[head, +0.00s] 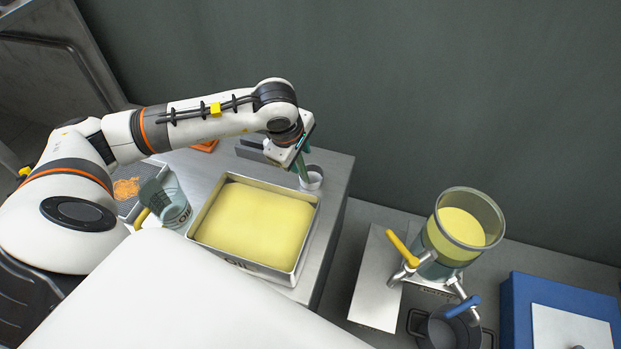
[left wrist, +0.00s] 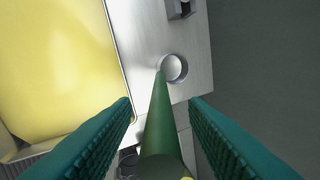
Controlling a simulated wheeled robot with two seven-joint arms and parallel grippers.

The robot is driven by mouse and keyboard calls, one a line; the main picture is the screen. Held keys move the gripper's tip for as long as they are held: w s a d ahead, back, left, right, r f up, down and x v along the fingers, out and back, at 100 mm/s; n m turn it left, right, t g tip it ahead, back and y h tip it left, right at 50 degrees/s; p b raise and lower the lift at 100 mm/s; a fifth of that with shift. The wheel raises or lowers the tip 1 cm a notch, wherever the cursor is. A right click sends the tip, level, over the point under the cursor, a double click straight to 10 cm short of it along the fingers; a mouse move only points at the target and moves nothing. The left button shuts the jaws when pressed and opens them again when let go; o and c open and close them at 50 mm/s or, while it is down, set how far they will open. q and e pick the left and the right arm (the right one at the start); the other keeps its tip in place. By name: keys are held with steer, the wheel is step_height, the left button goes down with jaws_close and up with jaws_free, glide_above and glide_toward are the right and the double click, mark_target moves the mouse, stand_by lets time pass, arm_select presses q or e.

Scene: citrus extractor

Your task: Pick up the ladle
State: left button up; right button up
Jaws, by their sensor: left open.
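The ladle has a green handle (head: 302,168) that stands up beside the tray. At its lower end is a small round metal cup (head: 312,179), which looks like its bowl. In the left wrist view the green handle (left wrist: 161,122) runs up between my finger pads, and the metal cup (left wrist: 172,68) lies beyond them on the steel surface. My left gripper (head: 300,150) is over the ladle, its dark green fingers (left wrist: 160,135) open on either side of the handle, with gaps visible. My right gripper is not in view.
A metal tray of yellow oil (head: 255,222) sits left of the ladle. A clear jug (head: 172,205) stands farther left. The steel counter (head: 335,180) ends just right of the ladle. Lower right are a glass vessel of yellow liquid (head: 462,226), a dark pot (head: 447,330) and a blue box (head: 560,300).

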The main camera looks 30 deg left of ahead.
arm_select(q)
jaws_close()
